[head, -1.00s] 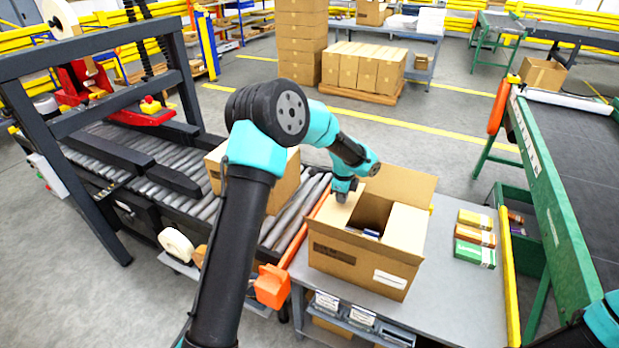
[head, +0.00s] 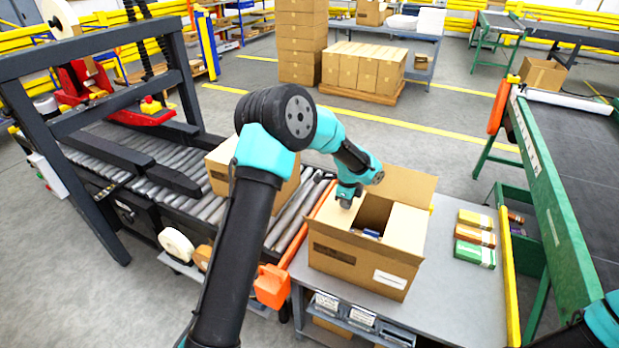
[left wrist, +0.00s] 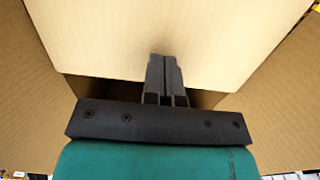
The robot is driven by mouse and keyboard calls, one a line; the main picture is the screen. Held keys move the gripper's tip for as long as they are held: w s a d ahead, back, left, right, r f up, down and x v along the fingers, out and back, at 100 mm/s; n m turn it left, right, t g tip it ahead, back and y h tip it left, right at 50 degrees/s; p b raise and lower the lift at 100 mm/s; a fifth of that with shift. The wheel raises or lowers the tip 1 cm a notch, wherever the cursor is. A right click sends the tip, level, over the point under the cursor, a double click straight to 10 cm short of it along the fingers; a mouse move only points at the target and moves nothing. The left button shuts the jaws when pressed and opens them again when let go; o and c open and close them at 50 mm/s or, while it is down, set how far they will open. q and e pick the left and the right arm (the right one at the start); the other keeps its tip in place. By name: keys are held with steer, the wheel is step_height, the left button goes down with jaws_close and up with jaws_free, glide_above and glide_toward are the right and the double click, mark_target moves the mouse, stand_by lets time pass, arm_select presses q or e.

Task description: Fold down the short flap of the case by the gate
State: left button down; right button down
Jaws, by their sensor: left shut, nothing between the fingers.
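The open case (head: 360,262) stands on the grey table, with dark space and some contents in its opening. Its far long flap (head: 405,187) stands up. The short flap on the right (head: 405,227) lies inward over the opening. The short flap on the left (head: 328,222), by the orange gate bar (head: 307,235), is partly hidden by my left gripper (head: 346,203). That gripper is shut and empty, pointing down at this side. In the left wrist view its closed fingers (left wrist: 163,68) overlap a pale cardboard panel (left wrist: 150,35); contact is unclear. My right gripper is out of view.
Another carton (head: 222,172) sits on the roller conveyor (head: 285,220) left of the case. Small yellow, orange and green boxes (head: 475,238) lie on the table to the right. A green-framed belt conveyor (head: 560,220) stands beyond. An orange block (head: 272,287) sits at the gate bar's near end.

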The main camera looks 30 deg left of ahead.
arm_select(q)
step_height(320, 180, up, 9)
stand_by(1.0)
stand_by(1.7)
